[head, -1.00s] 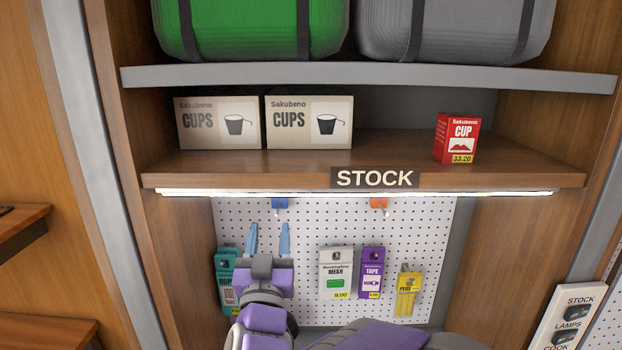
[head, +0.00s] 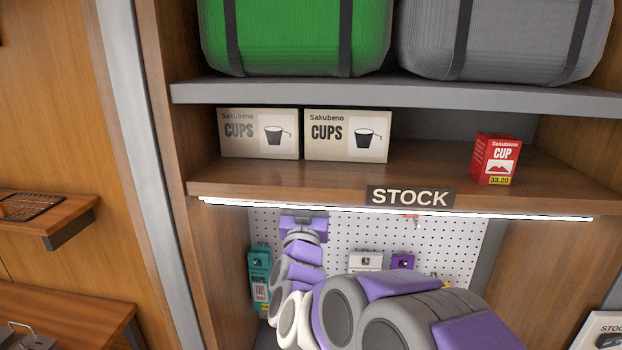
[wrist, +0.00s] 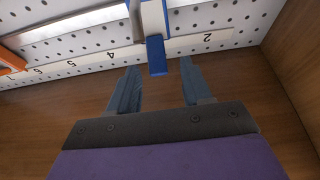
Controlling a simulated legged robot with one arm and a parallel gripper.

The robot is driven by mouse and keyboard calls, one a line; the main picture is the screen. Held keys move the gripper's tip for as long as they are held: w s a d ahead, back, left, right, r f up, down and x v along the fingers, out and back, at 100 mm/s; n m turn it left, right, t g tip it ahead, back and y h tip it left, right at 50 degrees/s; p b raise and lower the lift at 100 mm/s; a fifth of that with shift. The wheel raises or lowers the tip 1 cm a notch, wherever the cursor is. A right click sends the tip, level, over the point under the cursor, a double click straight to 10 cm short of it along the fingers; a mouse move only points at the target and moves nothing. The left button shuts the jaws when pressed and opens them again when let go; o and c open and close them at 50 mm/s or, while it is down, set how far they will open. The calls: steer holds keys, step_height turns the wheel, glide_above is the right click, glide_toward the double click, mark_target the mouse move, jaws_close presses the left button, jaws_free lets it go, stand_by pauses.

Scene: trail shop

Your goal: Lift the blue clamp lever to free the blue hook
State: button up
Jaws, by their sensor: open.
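The blue clamp lever (wrist: 157,55) shows in the wrist view, below a pale bracket (wrist: 154,18) against the pegboard. My gripper (wrist: 160,66) is open, with one finger on each side of the lever's blue end. I cannot tell whether either finger touches it. In the head view my gripper (head: 303,225) is raised under the STOCK shelf, in front of where the blue clamp hangs, and hides it. I cannot make out the blue hook apart from the bracket.
An orange clamp (wrist: 10,60) is to the left in the wrist view. A numbered strip (wrist: 190,43) crosses the pegboard. The STOCK shelf (head: 330,185) is close above my gripper. A teal rope package (head: 259,278) hangs to the left, and a white package (head: 366,260) to the right.

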steer(key=shift+x, duration=2.55)
steer(key=shift+c, duration=0.4)
jaws_close()
